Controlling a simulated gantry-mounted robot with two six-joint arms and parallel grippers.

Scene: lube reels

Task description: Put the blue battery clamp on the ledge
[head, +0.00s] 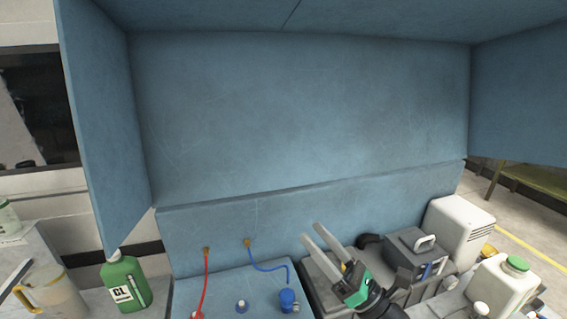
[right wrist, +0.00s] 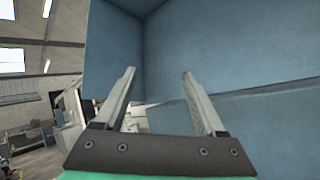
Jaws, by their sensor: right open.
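A blue cable (head: 268,268) comes out of a brass fitting on the blue panel and runs to a blue clamp-like piece (head: 287,301) low on the blue cabinet's front part. The ledge (head: 300,187) is a narrow step running across the blue back wall. My right gripper (head: 314,235) is open and empty, to the right of and above the blue piece, with its fingers pointing up and left. In the right wrist view its two fingers (right wrist: 158,73) are spread, with blue walls and the ledge line beyond. My left gripper is not in view.
A red cable (head: 206,280) hangs left of the blue one. A green bottle (head: 125,283) and a pitcher (head: 50,297) stand at left.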

